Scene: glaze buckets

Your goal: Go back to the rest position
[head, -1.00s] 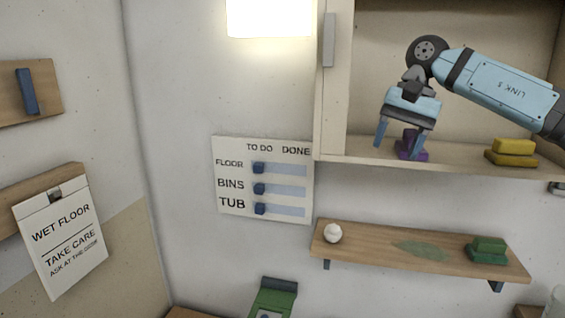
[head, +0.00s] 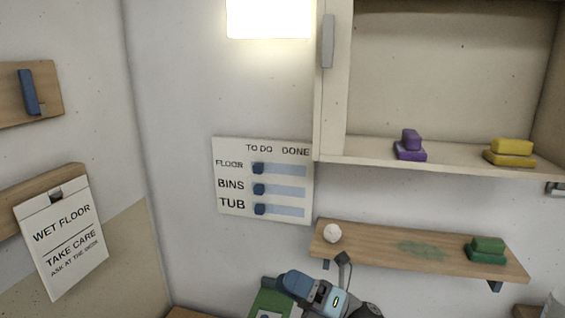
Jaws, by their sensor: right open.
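My right arm and gripper (head: 325,298) are low at the bottom edge of the head view, below the wooden shelf and in front of a green object. The jaws are open, and no held object shows. Part of the arm is cut off by the frame edge. A purple block stack (head: 409,147) stands on the floor of the open cabinet, clear of the gripper. My left gripper is not in view.
The cabinet (head: 430,168) also holds a yellow stack (head: 511,152). The wooden shelf (head: 375,254) bears a white ball (head: 332,233), a green smear (head: 421,250) and a green stack (head: 487,250). A to-do board (head: 262,180) hangs left. The green object (head: 266,301) is partly hidden.

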